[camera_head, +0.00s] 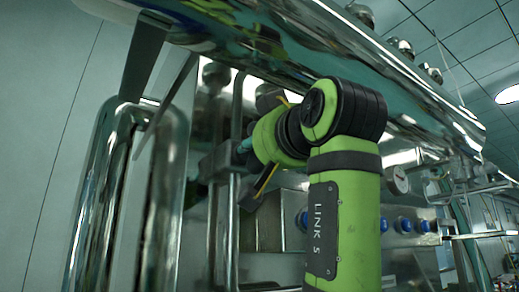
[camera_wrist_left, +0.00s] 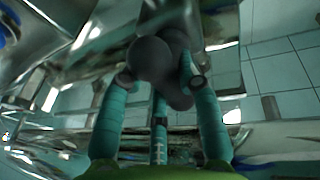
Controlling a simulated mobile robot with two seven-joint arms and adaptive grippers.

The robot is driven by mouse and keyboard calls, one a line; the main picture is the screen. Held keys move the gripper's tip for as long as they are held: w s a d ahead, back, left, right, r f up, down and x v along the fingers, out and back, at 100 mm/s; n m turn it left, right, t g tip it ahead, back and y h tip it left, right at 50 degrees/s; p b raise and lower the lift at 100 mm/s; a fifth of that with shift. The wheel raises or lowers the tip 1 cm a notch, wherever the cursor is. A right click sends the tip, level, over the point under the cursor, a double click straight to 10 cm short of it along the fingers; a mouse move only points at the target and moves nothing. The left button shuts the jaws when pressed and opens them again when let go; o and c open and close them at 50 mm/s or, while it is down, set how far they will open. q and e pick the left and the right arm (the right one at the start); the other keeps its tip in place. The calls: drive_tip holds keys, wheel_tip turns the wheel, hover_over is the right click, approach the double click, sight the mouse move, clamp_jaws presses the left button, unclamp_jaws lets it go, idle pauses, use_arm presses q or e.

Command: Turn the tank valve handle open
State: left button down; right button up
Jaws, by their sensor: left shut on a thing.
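The valve handle, a dark grey rounded, lobed knob (camera_wrist_left: 152,58), fills the upper middle of the left wrist view. My left gripper (camera_wrist_left: 160,82) has its teal fingers shut around the knob, with fingertips on its left and right sides. In the head view my left gripper (camera_head: 243,146) shows only as a bit of teal fingertip beyond the green wrist, against a grey valve block on the vertical pipes. The handle itself is mostly hidden there by my wrist. My right gripper is not in view.
A large shiny tank (camera_head: 420,100) runs across the top, close above my arm. A thick bent steel pipe (camera_head: 88,190) stands at the left. Behind my forearm is a steel panel with several blue knobs (camera_head: 404,223). Thin vertical pipes stand beside my gripper.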

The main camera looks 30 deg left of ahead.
use_arm(q)
drive_tip(key=shift+s+r, duration=0.1)
drive_tip(key=shift+r, duration=0.15)
drive_tip(key=c, duration=0.9)
unclamp_jaws()
drive_tip(key=shift+o, duration=0.2)
drive_tip(key=shift+f, duration=0.1)
drive_tip(key=v, duration=1.1)
drive_tip(key=shift+s+d+f, duration=0.2)
drive_tip(key=shift+d, duration=0.1)
